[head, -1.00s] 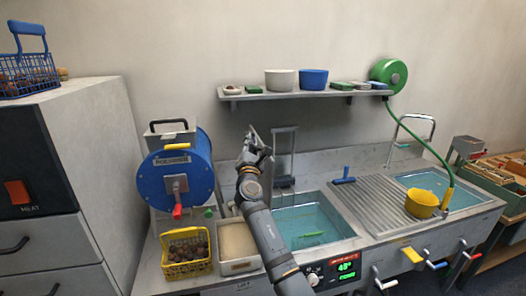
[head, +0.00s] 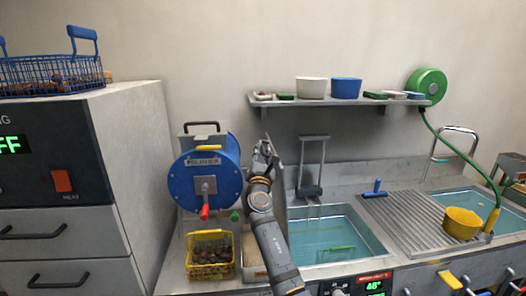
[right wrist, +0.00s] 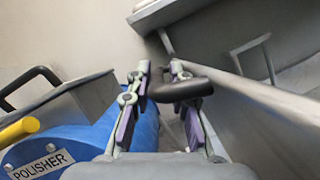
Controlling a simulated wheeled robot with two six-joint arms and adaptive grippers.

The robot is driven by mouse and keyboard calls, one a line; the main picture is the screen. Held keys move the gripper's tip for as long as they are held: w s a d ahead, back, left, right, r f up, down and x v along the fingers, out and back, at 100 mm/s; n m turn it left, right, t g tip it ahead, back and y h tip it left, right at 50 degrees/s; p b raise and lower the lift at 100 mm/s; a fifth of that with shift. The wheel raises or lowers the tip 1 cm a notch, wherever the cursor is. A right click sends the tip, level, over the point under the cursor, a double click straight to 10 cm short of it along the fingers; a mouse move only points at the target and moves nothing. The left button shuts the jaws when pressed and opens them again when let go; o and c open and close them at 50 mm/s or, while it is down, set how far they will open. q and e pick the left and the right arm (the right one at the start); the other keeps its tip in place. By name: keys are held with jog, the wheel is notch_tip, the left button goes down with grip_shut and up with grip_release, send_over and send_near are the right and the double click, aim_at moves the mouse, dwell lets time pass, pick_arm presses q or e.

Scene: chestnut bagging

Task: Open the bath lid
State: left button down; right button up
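The bath (head: 378,248) stands uncovered in the counter, with water showing inside. A grey panel (head: 280,218), which looks like the bath lid, stands upright at its left side, partly behind my right arm. My right gripper (head: 265,148) is above this panel, to the right of the polisher. In the right wrist view the fingers (right wrist: 160,72) are apart, with a black handle (right wrist: 182,90) at their tips; I see no firm grip on it. A grey plate edge (right wrist: 250,92) runs off to the right. My left gripper is not in view.
The blue polisher (head: 205,183) stands close left of my right gripper. A yellow basket of chestnuts (head: 208,268) sits in front of it. A grey frame (head: 315,138) rises behind the bath. A shelf (head: 345,101) hangs above. A ribbed drainer (head: 405,215) lies to the right.

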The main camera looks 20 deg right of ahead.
jog(key=v, duration=0.7)
jog(key=shift+s, duration=0.25)
jog(key=shift+w, duration=0.1)
